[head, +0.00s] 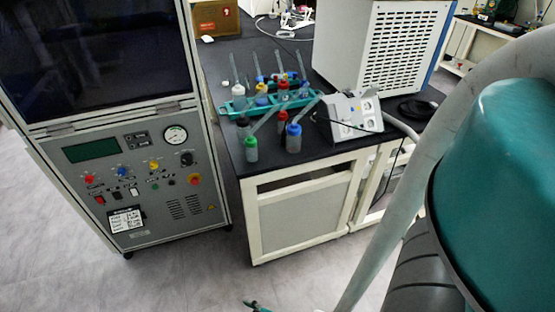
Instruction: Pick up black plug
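A grey-white box with round sockets (350,117) stands at the front right of the black-topped bench. A thin black cord (375,135) runs across its front and hangs past the bench edge. Dark spots show at the sockets, but I cannot make out a separate black plug. A small dark and teal piece, which may be the tip of my gripper (256,306), shows at the bottom edge, low over the floor and well away from the bench. The rest of it is cut off, so its fingers cannot be judged.
A teal rack (240,107) with several capped bottles stands left of the socket box; loose bottles (294,138) stand in front. A white vented machine (378,48) is behind. A grey control cabinet (130,165) stands left. Floor (200,275) in front is clear. My arm fills the right.

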